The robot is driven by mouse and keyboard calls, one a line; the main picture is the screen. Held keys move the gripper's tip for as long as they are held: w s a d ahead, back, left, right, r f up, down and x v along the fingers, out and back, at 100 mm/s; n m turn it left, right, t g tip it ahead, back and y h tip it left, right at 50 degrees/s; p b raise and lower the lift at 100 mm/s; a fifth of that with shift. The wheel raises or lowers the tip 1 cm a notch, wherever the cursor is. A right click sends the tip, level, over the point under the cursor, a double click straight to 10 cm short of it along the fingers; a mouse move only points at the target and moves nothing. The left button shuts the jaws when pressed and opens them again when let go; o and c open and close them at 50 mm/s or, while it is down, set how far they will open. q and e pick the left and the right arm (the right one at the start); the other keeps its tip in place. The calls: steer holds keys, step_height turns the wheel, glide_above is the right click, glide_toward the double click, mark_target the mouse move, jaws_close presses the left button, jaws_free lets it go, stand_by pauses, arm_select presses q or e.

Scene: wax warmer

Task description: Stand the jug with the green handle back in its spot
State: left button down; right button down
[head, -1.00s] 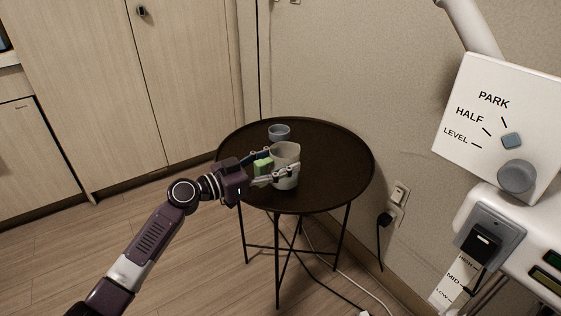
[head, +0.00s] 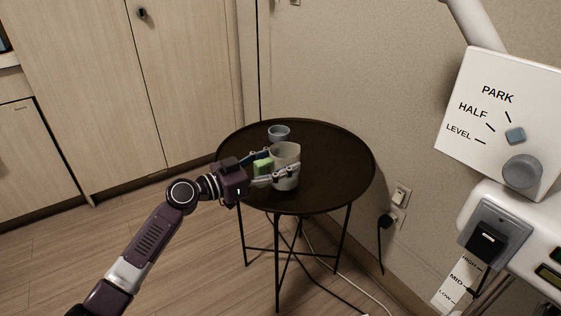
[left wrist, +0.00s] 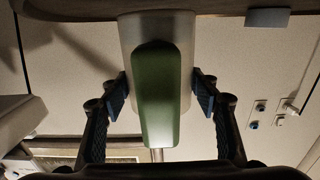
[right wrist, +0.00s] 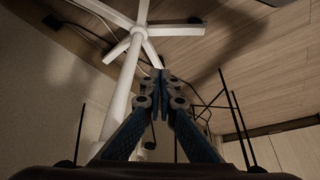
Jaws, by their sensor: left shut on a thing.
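The pale grey jug (head: 288,155) with the green handle (head: 262,166) is upright at the round dark table (head: 335,150). Its green handle faces my left arm and fills the middle of the left wrist view (left wrist: 155,95). My left gripper (head: 281,164) is shut on the jug, one finger on each side of its body with the handle between them. The jug's base meets the tabletop in the picture; I cannot tell whether it bears its weight there. My right gripper (right wrist: 162,78) shows only in its own wrist view, with its fingertips together and nothing between them.
A small blue-grey cup (head: 279,132) stands on the table behind the jug. The right part of the tabletop is bare. A white device with a PARK/HALF/LEVEL panel (head: 500,105) stands at the right. A wall socket with a plug (head: 390,219) is behind the table.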

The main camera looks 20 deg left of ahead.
mark_target(256, 174)
arm_select(q)
steer(key=shift+f+b, duration=0.65)
steer(key=shift+b, duration=0.25)
stand_by(0.8)
steer(key=c, duration=0.6)
jaws_free()
steer(key=shift+c, duration=0.2)
steer(key=shift+f, duration=0.1)
steer(key=shift+s+a, duration=0.1)
steer(key=shift+b+v, duration=1.85)
steer(key=shift+v, duration=2)
steer(key=v, duration=1.2)
